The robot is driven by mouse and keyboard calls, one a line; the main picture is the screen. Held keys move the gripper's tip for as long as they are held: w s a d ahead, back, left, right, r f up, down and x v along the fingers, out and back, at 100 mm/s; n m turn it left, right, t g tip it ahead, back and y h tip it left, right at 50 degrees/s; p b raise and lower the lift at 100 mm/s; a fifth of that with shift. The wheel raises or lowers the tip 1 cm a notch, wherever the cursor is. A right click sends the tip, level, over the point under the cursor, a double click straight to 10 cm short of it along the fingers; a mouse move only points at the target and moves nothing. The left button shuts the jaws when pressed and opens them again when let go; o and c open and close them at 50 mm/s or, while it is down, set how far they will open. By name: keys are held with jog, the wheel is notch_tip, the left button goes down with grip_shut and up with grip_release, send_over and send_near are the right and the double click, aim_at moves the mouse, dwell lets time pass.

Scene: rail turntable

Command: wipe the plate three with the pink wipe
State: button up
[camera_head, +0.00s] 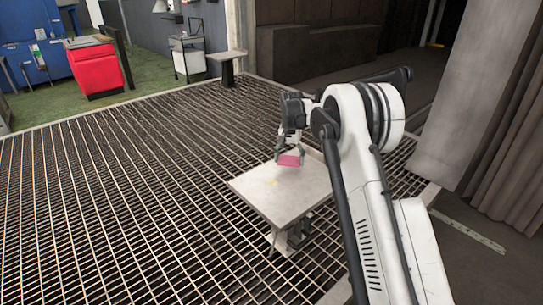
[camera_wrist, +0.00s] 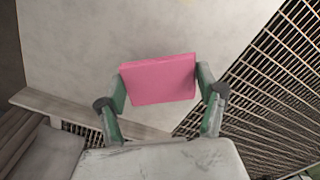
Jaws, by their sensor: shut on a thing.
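The pink wipe (camera_wrist: 158,80) is a flat pink block between the two fingers of my gripper (camera_wrist: 160,88) in the wrist view. The gripper is shut on it. In the head view the pink wipe (camera_head: 290,160) hangs below my gripper (camera_head: 289,152), over the far part of a pale square plate (camera_head: 262,196). The plate's light grey surface also shows in the wrist view (camera_wrist: 80,50). A faint yellow mark (camera_head: 271,184) lies on the plate, left of the wipe. I cannot tell whether the wipe touches the plate. No number is readable on the plate.
The plate stands on a support above a wide metal grating (camera_head: 120,200). A smaller plate on a post (camera_head: 226,56) stands at the far edge. A red cabinet (camera_head: 95,68) is at the back left. A grey panel (camera_head: 470,100) and curtain (camera_head: 515,160) stand at the right.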

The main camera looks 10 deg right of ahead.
jog(key=shift+r+p, duration=0.95)
jog(key=shift+r, duration=1.5)
